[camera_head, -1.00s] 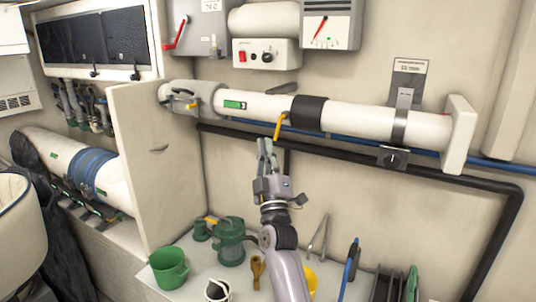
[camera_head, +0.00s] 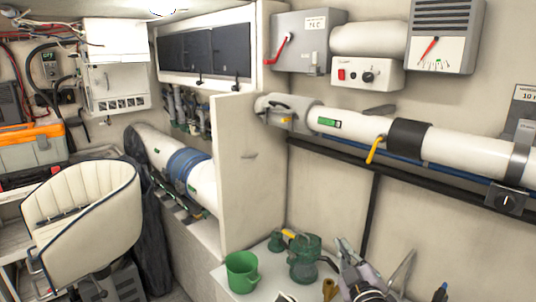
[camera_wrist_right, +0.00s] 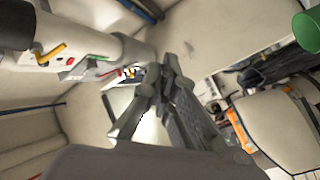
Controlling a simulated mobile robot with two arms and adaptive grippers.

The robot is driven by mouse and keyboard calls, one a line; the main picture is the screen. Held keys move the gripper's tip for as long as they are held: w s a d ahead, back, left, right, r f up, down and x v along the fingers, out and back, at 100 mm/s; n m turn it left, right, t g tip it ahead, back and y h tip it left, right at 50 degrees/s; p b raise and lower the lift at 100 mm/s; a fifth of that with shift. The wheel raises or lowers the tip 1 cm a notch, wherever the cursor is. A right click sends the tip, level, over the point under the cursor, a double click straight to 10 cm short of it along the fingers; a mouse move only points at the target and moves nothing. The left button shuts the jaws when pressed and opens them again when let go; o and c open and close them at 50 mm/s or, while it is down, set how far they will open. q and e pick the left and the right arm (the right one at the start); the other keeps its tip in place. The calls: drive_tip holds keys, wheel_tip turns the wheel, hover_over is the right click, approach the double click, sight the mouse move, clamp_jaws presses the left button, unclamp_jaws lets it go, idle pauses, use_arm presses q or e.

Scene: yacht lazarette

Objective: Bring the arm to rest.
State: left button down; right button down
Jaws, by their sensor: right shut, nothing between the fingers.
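My right gripper (camera_head: 352,258) is low at the bottom edge of the head view, over the shelf and just right of the green pump. Its fingers are together with nothing between them. In the right wrist view the gripper's fingers (camera_wrist_right: 165,95) show large in the middle, clear of the things behind them. The forearm is mostly cut off by the bottom of the head view. My left gripper is not in view.
A green mug (camera_head: 241,272) and a green pump (camera_head: 305,262) stand on the shelf (camera_head: 262,290). Above runs a white pipe (camera_head: 455,150) with a yellow lever (camera_head: 375,150). A partition panel (camera_head: 250,180) stands left of the shelf. A cream seat (camera_head: 85,215) is at left.

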drive_tip(key=s+a+f+m+g, duration=0.1)
drive_tip(key=s+f+m+g, duration=0.2)
drive_tip(key=s+f+g, duration=1.1)
drive_tip(key=s+d+f+m+g+h, duration=0.15)
drive_tip(key=s+f, duration=0.25)
drive_tip(key=s, duration=0.8)
drive_tip(key=s+f+m, duration=0.3)
drive_tip(key=s+f, duration=0.2)
drive_tip(key=s, duration=0.8)
wheel_tip(320, 180, down, 28)
drive_tip(key=g+b, duration=0.1)
drive_tip(key=b, duration=0.1)
drive_tip(key=s+d+f+g+b, duration=0.1)
drive_tip(key=s+d+f+b, duration=0.1)
drive_tip(key=s+f, duration=1.5)
drive_tip(key=shift+d+f+n, duration=0.45)
drive_tip(key=shift+d+f, duration=0.05)
drive_tip(key=shift+f, duration=0.15)
